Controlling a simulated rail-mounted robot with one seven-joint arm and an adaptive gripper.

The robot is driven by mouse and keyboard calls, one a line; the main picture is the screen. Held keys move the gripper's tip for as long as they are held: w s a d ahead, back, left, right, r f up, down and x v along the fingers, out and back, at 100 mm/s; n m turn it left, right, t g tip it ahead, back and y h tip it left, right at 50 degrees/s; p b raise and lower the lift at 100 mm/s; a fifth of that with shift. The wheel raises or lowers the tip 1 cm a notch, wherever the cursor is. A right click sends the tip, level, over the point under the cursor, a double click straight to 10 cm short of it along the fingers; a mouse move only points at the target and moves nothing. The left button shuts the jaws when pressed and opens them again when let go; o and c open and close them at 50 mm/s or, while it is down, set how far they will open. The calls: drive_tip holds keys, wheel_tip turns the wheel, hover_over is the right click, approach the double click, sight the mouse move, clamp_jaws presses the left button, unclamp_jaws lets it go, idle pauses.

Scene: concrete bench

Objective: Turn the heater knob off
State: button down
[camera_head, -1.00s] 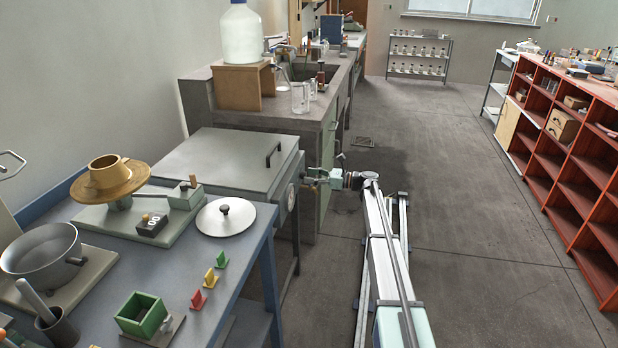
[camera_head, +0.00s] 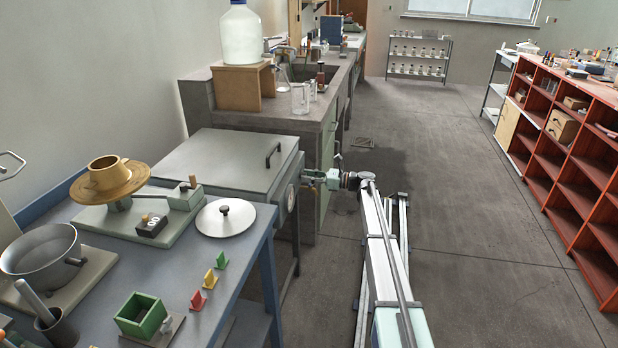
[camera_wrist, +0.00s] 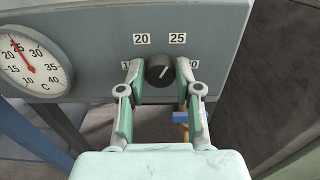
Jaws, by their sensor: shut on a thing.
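The heater knob (camera_wrist: 160,72) is a small dark round knob on the grey front panel (camera_wrist: 205,33) in the wrist view. Its pale pointer line tilts up and to the right, toward the "25" label. The labels "20" and "25" show above it; labels at both sides are partly covered by the fingers. My gripper (camera_wrist: 159,75) is shut on the knob, one finger at each side. In the head view my gripper (camera_head: 312,176) is at the front of the grey lidded box (camera_head: 220,160); the knob is hidden there.
A round thermometer dial (camera_wrist: 35,58) is left of the knob, its red needle near 25. A blue bench (camera_head: 262,235) with a pot, a lid and small blocks stands in front of the box. Open floor (camera_head: 470,260) lies right of my arm, before red shelves (camera_head: 570,150).

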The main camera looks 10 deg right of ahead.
drive_tip(key=shift+w+a+f+n+b, duration=0.1)
drive_tip(key=shift+f+n+b, duration=0.1)
drive_tip(key=shift+n+b, duration=7.1)
drive_tip(key=shift+f+n+b, duration=0.15)
drive_tip(key=shift+n+b, duration=3.95)
drive_tip(key=shift+n, duration=6.4)
